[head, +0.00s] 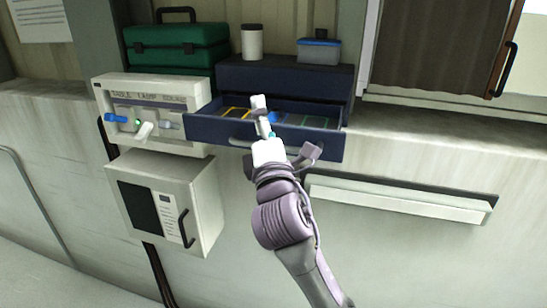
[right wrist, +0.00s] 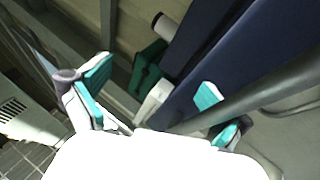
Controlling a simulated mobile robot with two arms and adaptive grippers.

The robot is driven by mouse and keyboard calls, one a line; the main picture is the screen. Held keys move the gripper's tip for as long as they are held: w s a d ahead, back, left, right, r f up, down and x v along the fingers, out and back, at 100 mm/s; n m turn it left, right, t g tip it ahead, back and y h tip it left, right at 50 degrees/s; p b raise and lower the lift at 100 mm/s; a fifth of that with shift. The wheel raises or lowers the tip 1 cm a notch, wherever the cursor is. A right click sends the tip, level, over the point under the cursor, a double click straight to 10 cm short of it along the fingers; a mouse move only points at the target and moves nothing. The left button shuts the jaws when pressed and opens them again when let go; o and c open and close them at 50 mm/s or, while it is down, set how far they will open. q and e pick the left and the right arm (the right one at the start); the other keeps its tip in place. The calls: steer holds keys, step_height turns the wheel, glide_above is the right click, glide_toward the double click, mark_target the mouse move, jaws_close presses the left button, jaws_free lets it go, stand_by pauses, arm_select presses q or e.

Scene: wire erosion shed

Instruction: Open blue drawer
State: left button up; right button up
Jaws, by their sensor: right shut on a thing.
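The blue drawer (head: 210,130) sits in a dark blue cabinet (head: 285,78) on the ledge. It is pulled partly out, and its inside with yellow, blue and green items shows. My right gripper (head: 263,117) is at the middle of the drawer front, with one finger showing above the front's top edge. In the right wrist view, my right gripper (right wrist: 152,100) is by the grey bar handle (right wrist: 265,85) and the blue drawer front. It is shut on the handle, though the grip is partly hidden. My left gripper is not in view.
Left of the drawer stands a white control box (head: 150,88) with knobs, above a white cabinet (head: 195,195). A green case (head: 175,48), a white canister (head: 252,42) and a blue-lidded box (head: 320,50) stand behind or on top. A pale shelf (head: 400,200) juts out at lower right.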

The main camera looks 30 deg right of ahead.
steer(key=shift+s+r, duration=0.15)
steer(key=shift+s, duration=0.45)
steer(key=shift+c, duration=1)
steer(key=shift+s+a+f+b, duration=0.2)
steer(key=shift+s+f+b, duration=0.2)
steer(key=c, duration=0.3)
steer(key=shift+s+f, duration=0.1)
steer(key=shift+f, duration=0.4)
steer(key=c, duration=0.4)
steer(key=shift+d+f+p+v, duration=0.1)
steer(key=shift+p+v, duration=0.6)
steer(key=shift+v, duration=1.35)
steer(key=shift+d+f+p+v, duration=0.1)
steer(key=shift+p+v, duration=0.6)
steer(key=shift+v, duration=1.4)
steer(key=shift+d+f+p+v, duration=0.15)
steer(key=shift+p+v, duration=0.55)
steer(key=shift+v, duration=1.35)
